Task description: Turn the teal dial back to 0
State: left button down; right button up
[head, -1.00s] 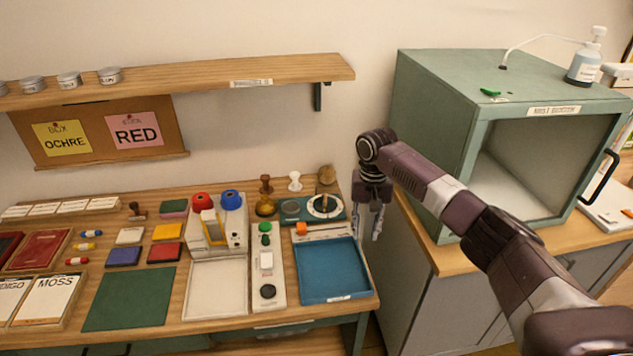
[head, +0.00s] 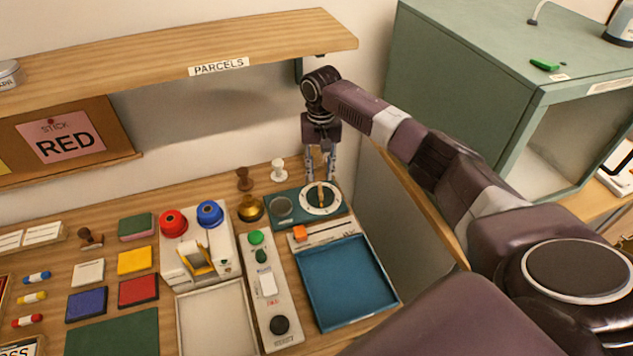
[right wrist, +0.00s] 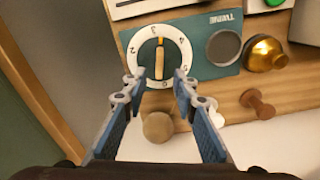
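In the right wrist view, the pointer (right wrist: 160,62) lies nearly vertical inside the ring (right wrist: 182,50). My right gripper (head: 320,176) is open and empty, just behind the dial. In the wrist view its fingertips (right wrist: 158,84) are at the ring's lower edge, either side of the pointer's line. My left gripper is not in view.
A round wooden knob (right wrist: 158,127) lies between the fingers in the wrist view. A brass bell-shaped piece (head: 250,208) and brown and white stamps (head: 279,169) stand left of the dial. A blue tray (head: 347,283) is in front; a green cabinet (head: 455,110) is right.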

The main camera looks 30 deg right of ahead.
aim_at(321, 189)
notch_tip(321, 189, down, 6)
jog(key=shift+f+p, duration=0.25)
jog(key=shift+p, duration=0.15)
jog(key=shift+s, duration=0.1)
grip_shut()
